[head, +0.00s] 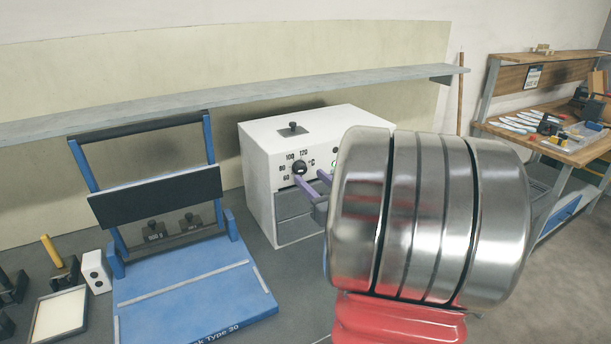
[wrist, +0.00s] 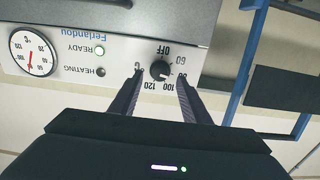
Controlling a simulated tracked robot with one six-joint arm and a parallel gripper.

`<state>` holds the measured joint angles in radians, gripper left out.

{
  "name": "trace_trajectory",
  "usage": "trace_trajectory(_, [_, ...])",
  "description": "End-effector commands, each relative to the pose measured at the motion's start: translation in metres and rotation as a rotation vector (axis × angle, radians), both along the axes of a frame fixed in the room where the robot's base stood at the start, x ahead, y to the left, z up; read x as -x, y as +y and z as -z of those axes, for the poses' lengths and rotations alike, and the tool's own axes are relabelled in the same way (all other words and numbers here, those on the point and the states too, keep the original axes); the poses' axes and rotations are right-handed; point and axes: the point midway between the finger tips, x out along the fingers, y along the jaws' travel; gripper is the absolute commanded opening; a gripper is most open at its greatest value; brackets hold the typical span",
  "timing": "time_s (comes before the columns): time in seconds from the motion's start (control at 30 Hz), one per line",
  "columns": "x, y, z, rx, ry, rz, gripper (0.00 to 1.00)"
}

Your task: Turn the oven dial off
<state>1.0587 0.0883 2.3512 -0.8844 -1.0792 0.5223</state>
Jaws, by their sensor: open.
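The oven is a white box (head: 262,157) on the bench, with a black handle on top. Its black dial (head: 299,168) is on the front; it also shows upside down in the wrist view (wrist: 160,70), ringed by OFF, 60, 80, 100 and 120. I cannot read the dial's pointer for sure. My gripper (head: 311,178) is open, its two purplish fingers reaching to the oven front. In the wrist view my gripper (wrist: 160,77) has one fingertip on each side of the dial, with gaps showing; I see no clear contact. My arm hides the oven's right front in the head view.
A blue-framed rack (head: 190,285) stands left of the oven. A shelf (head: 230,95) runs above and behind.

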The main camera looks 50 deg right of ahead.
Motion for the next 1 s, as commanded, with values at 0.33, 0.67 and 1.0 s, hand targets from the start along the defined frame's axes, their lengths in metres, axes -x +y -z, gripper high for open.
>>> trace_trajectory(0.33, [-0.035, -0.010, 0.000, -0.001, 0.000, -0.002, 0.43])
trace_trajectory(0.67, [-0.036, -0.010, 0.000, -0.001, 0.000, -0.002, 0.41])
trace_trajectory(1.0, [-0.036, -0.010, 0.000, -0.001, 0.000, -0.002, 0.17])
